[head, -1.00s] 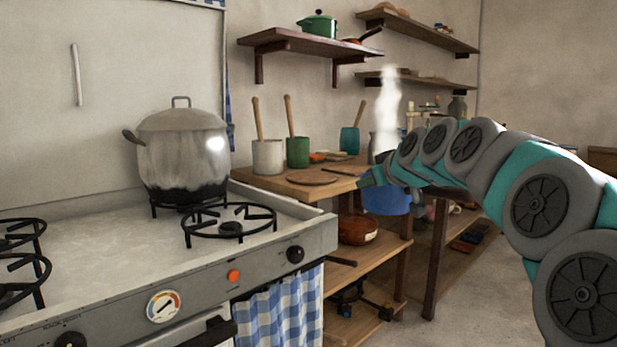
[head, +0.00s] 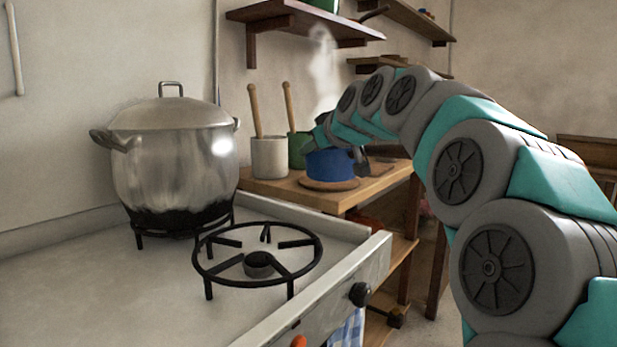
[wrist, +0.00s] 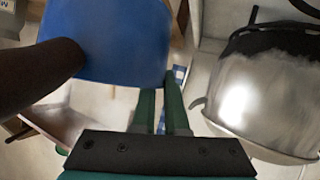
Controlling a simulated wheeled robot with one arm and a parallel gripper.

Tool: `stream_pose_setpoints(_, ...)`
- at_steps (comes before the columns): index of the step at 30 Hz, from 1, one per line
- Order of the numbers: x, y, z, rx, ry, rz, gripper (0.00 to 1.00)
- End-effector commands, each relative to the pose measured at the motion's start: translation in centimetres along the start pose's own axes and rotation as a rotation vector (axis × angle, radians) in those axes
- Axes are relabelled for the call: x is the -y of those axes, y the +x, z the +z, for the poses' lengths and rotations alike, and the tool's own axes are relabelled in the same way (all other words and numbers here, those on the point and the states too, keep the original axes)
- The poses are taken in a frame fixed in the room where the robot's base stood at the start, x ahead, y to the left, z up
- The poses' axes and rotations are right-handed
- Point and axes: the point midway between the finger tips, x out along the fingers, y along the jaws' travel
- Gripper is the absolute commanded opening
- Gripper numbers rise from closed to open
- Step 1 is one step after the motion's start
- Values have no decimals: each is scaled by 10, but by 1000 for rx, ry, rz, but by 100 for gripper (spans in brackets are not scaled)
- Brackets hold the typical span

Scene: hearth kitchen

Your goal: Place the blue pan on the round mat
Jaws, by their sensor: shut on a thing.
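The blue pan (head: 332,166) is at the front of the wooden counter, over the round brown mat (head: 328,185). The mat's near edge shows below the pan. I cannot tell whether the pan touches it. In the wrist view the pan (wrist: 110,40) fills the upper left, with a dark handle (wrist: 40,72) at the left. My gripper (wrist: 161,88) is shut on the pan, its green fingers at the pan's edge; the exact grip is unclear. In the head view the end of my arm is just above the pan and partly hides it.
A large steel pot (head: 172,165) stands on the stove (head: 130,290), left of the counter, with an empty burner (head: 258,262) nearer. A pale crock (head: 269,158) and a green crock (head: 299,150) hold wooden utensils behind the mat. A shelf (head: 300,28) hangs above.

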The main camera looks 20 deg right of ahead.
Motion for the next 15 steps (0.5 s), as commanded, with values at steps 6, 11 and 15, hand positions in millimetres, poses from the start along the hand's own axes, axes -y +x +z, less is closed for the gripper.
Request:
stream_pose_setpoints(6, -3, -3, 4, 1, 9, 4, 0)
stream_pose_setpoints(11, -6, -10, 9, 3, 30, 9, 0)
stream_pose_setpoints(15, -6, -20, 13, 11, 50, 7, 0)
